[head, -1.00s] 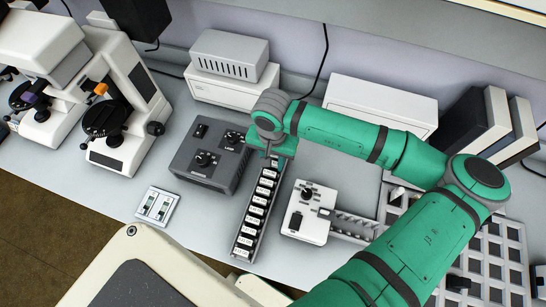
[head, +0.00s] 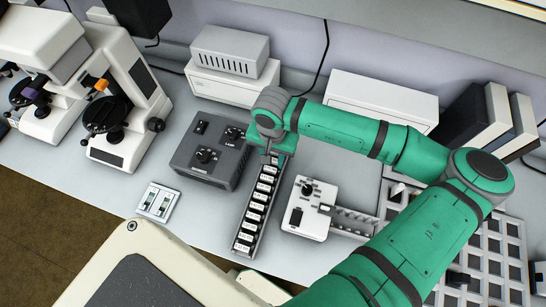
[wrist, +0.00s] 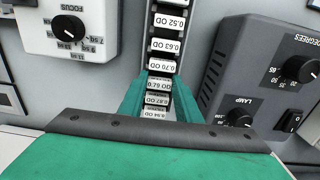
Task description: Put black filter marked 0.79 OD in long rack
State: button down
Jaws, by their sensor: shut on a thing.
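The long rack (head: 243,250) is a narrow channel holding a row of black filters with white labels. In the wrist view the rack (wrist: 179,62) runs away between my fingers, with labels such as 0.52, 0.63 and 0.70 OD. The black filter marked 0.79 OD (wrist: 158,85) is in line with this row, between my fingertips. My gripper (wrist: 158,92) is shut on it, one green finger on each side of the row. In the head view my gripper (head: 273,159) is low over the rack's far end. Whether the filter is fully seated is hidden.
A dark lamp control box (head: 208,152) stands close left of the rack. A white focus unit (head: 308,210) with a short rail stands to the right. A grid tray (head: 490,245) lies further right, and a small switch plate (head: 158,201) is at left.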

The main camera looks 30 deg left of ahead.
jog(key=shift+f, duration=0.2)
dwell(0.3)
jog(key=c, duration=0.8)
grip_release()
jog(key=shift+r, duration=0.1)
notch_tip(320, 180, up, 11)
jog(key=shift+f, duration=0.1)
dwell(0.5)
dwell(0.5)
